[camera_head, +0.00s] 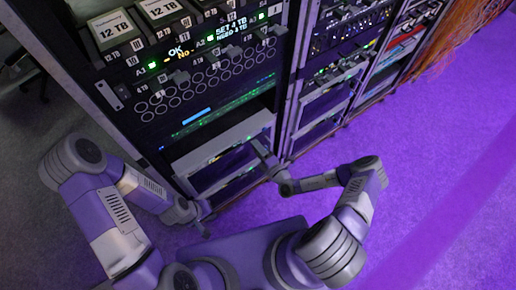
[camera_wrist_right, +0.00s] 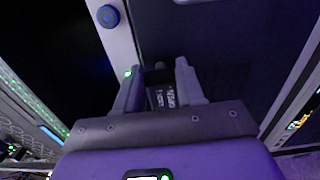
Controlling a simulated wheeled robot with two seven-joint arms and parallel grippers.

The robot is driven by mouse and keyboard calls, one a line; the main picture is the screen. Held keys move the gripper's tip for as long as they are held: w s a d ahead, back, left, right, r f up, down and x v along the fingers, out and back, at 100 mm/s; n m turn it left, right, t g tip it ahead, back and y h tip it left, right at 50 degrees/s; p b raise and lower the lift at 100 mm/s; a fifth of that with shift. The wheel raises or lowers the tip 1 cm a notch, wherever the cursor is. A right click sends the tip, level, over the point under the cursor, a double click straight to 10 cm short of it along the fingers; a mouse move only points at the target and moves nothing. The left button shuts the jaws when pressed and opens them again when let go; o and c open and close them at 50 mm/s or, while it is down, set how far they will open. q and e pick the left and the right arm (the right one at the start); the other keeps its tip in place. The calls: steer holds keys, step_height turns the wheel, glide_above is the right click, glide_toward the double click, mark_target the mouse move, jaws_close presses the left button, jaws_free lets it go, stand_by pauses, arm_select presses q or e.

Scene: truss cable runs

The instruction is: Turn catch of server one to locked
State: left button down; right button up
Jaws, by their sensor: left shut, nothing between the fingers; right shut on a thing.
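My right gripper (camera_head: 256,145) reaches up to the lower part of the server rack (camera_head: 166,155), by the right end of an open-fronted bay. In the right wrist view the fingers of my right gripper (camera_wrist_right: 158,78) are close around a small dark catch (camera_wrist_right: 158,67), mostly hidden between them. Small white lettering (camera_wrist_right: 165,97) shows just below it, too small to read surely. A green light (camera_wrist_right: 127,73) glows beside the left finger. Which way the catch points cannot be told. My left gripper (camera_head: 205,234) hangs shut and empty in front of the rack's lower left corner.
A blue round knob (camera_wrist_right: 108,16) sits on a pale upright strip. Drive units labelled 12 TB (camera_head: 115,30) and a lit display (camera_head: 180,52) are higher in the rack. More racks (camera_head: 340,70) and orange cables (camera_head: 460,35) stand right. The purple floor (camera_head: 440,170) is clear.

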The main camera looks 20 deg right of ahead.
steer(key=shift+a+m, duration=0.1)
steer(key=shift+m, duration=0.2)
steer(key=o, duration=1)
steer(key=shift+o, duration=0.2)
steer(key=p+v, duration=0.1)
steer(key=v, duration=0.6)
steer(key=shift+s, duration=0.3)
